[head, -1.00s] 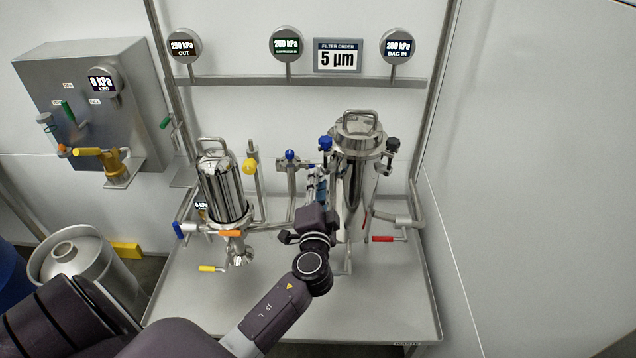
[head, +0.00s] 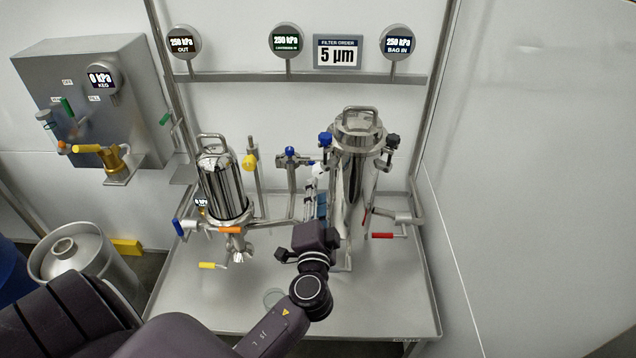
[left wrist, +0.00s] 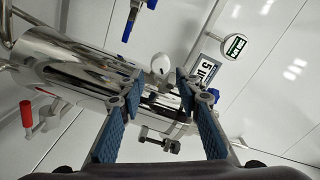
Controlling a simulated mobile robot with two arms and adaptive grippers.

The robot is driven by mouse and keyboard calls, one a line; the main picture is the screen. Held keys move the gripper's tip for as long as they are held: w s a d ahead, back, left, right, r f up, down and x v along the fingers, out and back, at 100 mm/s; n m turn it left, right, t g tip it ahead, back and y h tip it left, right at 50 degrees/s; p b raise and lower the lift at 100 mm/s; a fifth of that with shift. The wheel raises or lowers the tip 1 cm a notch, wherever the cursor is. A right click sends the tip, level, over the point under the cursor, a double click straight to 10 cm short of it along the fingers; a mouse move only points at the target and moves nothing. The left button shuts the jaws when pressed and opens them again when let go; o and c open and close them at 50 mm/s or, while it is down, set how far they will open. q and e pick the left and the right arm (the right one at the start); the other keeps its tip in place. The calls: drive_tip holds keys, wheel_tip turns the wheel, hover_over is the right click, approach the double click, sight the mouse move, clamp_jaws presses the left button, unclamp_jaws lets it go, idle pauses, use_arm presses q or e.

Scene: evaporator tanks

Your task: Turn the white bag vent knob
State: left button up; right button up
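The white knob (head: 318,170) sits on the left side of the tall steel bag filter housing (head: 356,185). It also shows as a rounded white knob (left wrist: 161,63) in the left wrist view, just beyond and between my fingertips. My left gripper (head: 316,192) is just in front of the knob in the head view. In the left wrist view its blue-padded fingers (left wrist: 160,84) are apart with nothing between the pads. I cannot tell whether a fingertip touches the knob. My right gripper is not in view.
A blue knob (head: 325,139) and a black knob (head: 392,141) flank the housing's top. A smaller steel filter (head: 222,185) with a yellow knob (head: 249,163) stands left. A red-handled valve (head: 383,236) is at right.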

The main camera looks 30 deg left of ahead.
use_arm(q)
drive_tip(key=v, duration=0.6)
drive_tip(key=shift+s+d, duration=0.1)
idle(0.3)
